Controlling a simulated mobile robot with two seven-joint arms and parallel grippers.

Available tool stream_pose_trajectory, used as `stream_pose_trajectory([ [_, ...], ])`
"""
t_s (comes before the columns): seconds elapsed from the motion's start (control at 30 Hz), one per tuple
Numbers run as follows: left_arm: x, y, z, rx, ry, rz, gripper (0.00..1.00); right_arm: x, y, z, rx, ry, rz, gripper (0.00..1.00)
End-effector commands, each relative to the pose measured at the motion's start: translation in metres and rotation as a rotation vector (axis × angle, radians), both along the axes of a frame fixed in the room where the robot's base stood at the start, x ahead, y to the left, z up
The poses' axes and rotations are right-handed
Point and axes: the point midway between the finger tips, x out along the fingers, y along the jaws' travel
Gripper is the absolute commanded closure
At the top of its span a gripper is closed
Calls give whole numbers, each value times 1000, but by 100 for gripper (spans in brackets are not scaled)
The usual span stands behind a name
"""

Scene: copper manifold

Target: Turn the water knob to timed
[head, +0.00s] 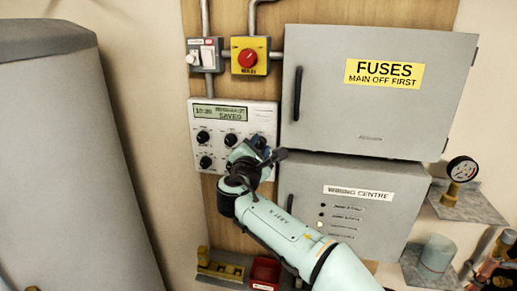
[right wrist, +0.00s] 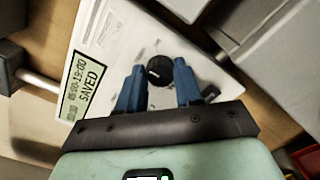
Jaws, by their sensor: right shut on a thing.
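The white control panel (head: 181,152) hangs on the wooden board, with a display (head: 220,113) that reads SAVED and several black knobs. My right gripper (head: 262,148) is at the panel's right side and hides part of it. In the right wrist view, a black knob (right wrist: 160,70) with a pale pointer line sits between the two blue fingertips of my right gripper (right wrist: 160,77), which is shut on it. The labels around this knob are too small to read, so I cannot tell its name or setting. My left gripper is not in view.
A grey fuses cabinet (head: 330,115) is up and right of the panel, with a wiring centre box (head: 375,178) below it. A yellow box with a red rotary switch (head: 248,58) is above. A big grey cylinder (head: 70,170) stands left. A red bin (head: 265,272) is below.

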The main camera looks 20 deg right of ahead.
Motion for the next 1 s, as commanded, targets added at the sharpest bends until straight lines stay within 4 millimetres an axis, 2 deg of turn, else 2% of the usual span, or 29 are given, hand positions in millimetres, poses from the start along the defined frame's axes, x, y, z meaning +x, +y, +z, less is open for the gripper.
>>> stream_pose_trajectory([
  [0.3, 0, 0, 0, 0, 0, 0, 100, 0, 0, 0, 0, 0, 0, 96],
  [0.33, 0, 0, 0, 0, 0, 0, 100, 0, 0, 0, 0, 0, 0, 55],
  [0.37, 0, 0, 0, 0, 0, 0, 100, 0, 0, 0, 0, 0, 0, 46],
  [0.4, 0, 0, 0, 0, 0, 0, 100, 0, 0, 0, 0, 0, 0, 41],
  [0.77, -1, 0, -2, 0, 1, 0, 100, -4, 4, 0, 0, 0, 1, 41],
  [0.87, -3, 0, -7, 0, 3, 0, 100, -14, 11, -1, 1, 0, 4, 41],
  [1.0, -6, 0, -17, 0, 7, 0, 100, -37, 30, -2, 1, -1, 6, 41],
])
